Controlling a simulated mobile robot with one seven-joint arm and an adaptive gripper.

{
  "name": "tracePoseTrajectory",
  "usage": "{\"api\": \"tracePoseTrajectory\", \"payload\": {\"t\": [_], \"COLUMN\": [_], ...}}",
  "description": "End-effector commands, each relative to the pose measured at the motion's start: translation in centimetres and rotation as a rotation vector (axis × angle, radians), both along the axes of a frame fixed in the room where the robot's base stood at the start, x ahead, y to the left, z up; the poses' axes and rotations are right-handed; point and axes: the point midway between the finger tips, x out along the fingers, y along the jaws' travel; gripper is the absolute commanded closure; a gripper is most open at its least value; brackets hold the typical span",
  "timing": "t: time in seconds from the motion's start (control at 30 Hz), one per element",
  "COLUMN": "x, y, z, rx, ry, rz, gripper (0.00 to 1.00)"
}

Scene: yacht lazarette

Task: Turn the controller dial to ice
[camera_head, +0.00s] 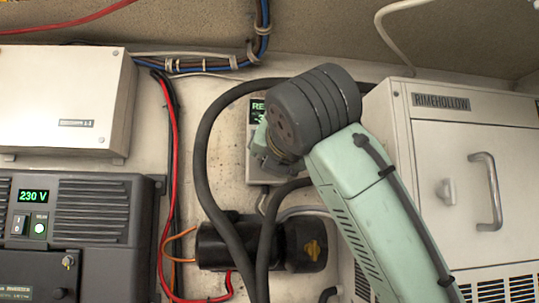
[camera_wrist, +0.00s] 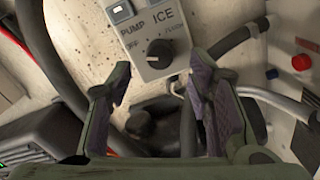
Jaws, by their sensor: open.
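The controller is a pale box (camera_head: 262,172) on the back wall in the head view, largely hidden behind my arm, with part of a green display showing. In the head view the fingers are mostly hidden by my wrist.
Thick dark hoses (camera_head: 205,140) loop left of the controller. A black cylindrical pump (camera_head: 215,245) sits below. A white RIMEHOLLOW cabinet (camera_head: 470,150) stands at right, a dark 230 V unit (camera_head: 75,225) at left. A red knob (camera_wrist: 301,62) shows in the wrist view.

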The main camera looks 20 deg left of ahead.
Motion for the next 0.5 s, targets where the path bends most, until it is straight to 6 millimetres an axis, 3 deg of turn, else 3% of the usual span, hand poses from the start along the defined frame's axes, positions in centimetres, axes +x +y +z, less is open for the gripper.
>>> {"api": "tracePoseTrajectory", "payload": {"t": [0.2, 0.5], "x": [3.0, 3.9], "y": [1.2, 1.7], "z": [0.1, 0.0], "rx": [-0.001, -0.001], "ry": [0.002, 0.0], "rz": [0.0, 0.0], "gripper": [0.53, 0.53]}}
